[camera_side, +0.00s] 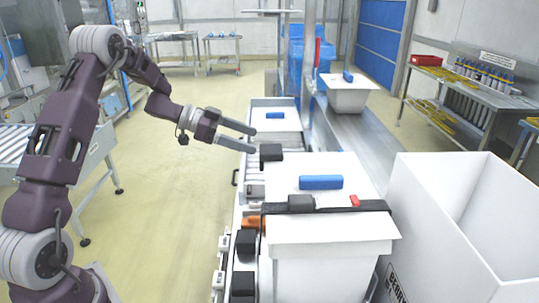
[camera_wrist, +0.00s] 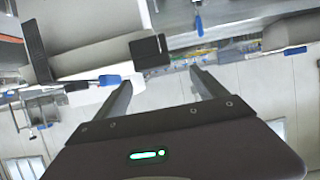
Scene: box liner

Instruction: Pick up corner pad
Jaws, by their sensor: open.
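No piece is marked as the corner pad, and I cannot tell for certain which one it is. A black block (camera_side: 271,152) sits near the back-left edge of the front white box (camera_side: 330,252). My gripper (camera_side: 254,140) is open and empty, its two long fingers pointing right, just left of and slightly above that block in the side view. In the wrist view a black block (camera_wrist: 148,48) shows beyond and between the fingers of my gripper (camera_wrist: 161,79). A blue block (camera_side: 321,182) lies on the front box lid.
A black strap (camera_side: 375,205) crosses the front box, with a dark block (camera_side: 301,202) and a red piece (camera_side: 355,200) on it. A second box (camera_side: 283,125) stands behind. A tall open white bin (camera_side: 408,215) is at right. More black blocks (camera_side: 246,243) line the conveyor's left side.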

